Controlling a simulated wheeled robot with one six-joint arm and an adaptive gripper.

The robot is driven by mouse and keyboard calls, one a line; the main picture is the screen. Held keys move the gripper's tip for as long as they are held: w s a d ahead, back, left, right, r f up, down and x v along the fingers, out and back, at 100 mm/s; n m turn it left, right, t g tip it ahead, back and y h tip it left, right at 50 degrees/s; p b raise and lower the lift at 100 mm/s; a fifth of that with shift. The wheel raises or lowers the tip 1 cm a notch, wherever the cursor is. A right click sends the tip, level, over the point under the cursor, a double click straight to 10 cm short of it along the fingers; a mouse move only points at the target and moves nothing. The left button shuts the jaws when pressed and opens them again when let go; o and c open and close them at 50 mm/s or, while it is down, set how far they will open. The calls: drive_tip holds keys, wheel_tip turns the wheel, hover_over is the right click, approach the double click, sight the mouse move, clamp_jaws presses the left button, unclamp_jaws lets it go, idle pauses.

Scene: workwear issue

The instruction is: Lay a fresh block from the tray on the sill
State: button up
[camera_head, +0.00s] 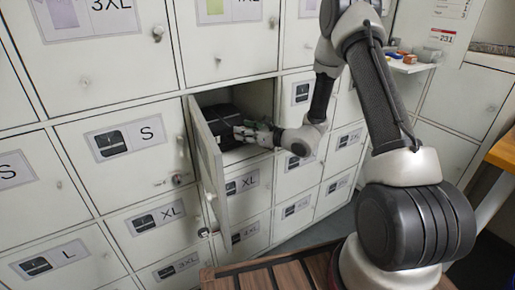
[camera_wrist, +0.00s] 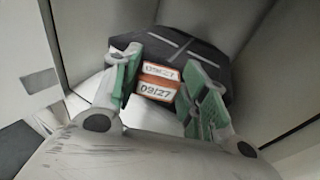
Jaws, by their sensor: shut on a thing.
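My gripper (camera_head: 258,134) reaches into an open locker in the head view. The tray (camera_head: 412,67) juts out at the upper right with small orange, blue and white items. I cannot make out the sill for certain.
The open locker door (camera_head: 209,160) swings out left of my gripper. Closed lockers with size labels, such as S (camera_head: 125,140), surround the opening. A brown slatted bench (camera_head: 275,275) stands below, and an orange-topped surface (camera_head: 503,150) is at the right edge.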

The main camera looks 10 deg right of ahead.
hover_over(258, 153)
wheel_tip(258, 153, down, 6)
drive_tip(key=shift+s+a+f, duration=0.1)
drive_tip(key=shift+s+f, duration=0.05)
wheel_tip(258, 153, down, 4)
drive_tip(key=shift+f, duration=0.6)
drive_tip(key=o, duration=0.6)
drive_tip(key=shift+f, duration=0.15)
